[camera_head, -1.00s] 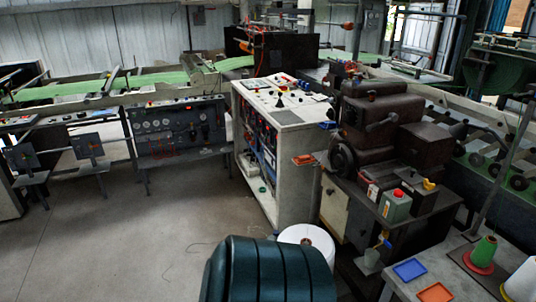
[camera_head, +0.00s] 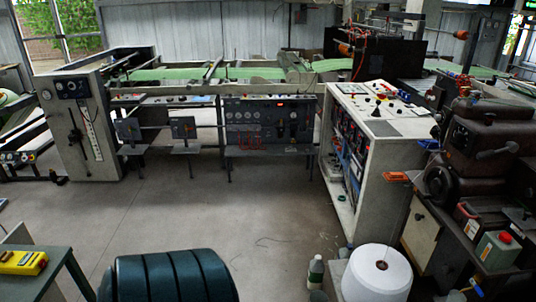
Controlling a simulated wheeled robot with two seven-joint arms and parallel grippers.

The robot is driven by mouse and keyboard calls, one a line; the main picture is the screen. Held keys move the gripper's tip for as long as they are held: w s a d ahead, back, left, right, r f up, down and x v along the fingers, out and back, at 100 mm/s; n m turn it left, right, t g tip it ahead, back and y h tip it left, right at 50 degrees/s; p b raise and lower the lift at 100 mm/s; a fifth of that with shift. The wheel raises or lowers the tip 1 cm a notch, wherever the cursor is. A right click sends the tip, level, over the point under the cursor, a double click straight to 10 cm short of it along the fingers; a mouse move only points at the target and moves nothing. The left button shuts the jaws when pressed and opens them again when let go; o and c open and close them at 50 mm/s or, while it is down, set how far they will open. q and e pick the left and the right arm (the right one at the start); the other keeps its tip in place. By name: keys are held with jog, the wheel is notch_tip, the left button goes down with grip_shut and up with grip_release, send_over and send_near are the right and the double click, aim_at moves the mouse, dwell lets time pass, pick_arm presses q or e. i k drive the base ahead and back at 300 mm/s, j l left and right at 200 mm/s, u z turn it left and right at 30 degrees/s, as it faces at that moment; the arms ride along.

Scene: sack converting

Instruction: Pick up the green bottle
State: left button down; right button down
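A squat green bottle (camera_head: 497,250) with a red cap stands at the right edge, on the bench beside the dark brown machine. A smaller pale bottle (camera_head: 315,272) with a green band stands low at the bottom middle, left of the white spool. I cannot tell from the picture which of these two the task's green bottle is. Neither of my grippers shows in the view, and nothing touches either bottle.
A white spool (camera_head: 376,273) stands at the bottom right. A dark teal ribbed drum-like object (camera_head: 175,277) fills the bottom left-centre. A green-grey table (camera_head: 62,276) with a yellow device (camera_head: 22,261) is at lower left. The grey floor (camera_head: 200,215) between is open.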

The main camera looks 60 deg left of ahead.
aim_at(316, 273)
jog(key=u, duration=1.6)
jog(key=i+j+z, duration=0.2)
jog(key=i+z, duration=0.15)
jog(key=i+j+z, duration=0.35)
jog(key=i, duration=0.15)
jog(key=i+j+z, duration=0.35)
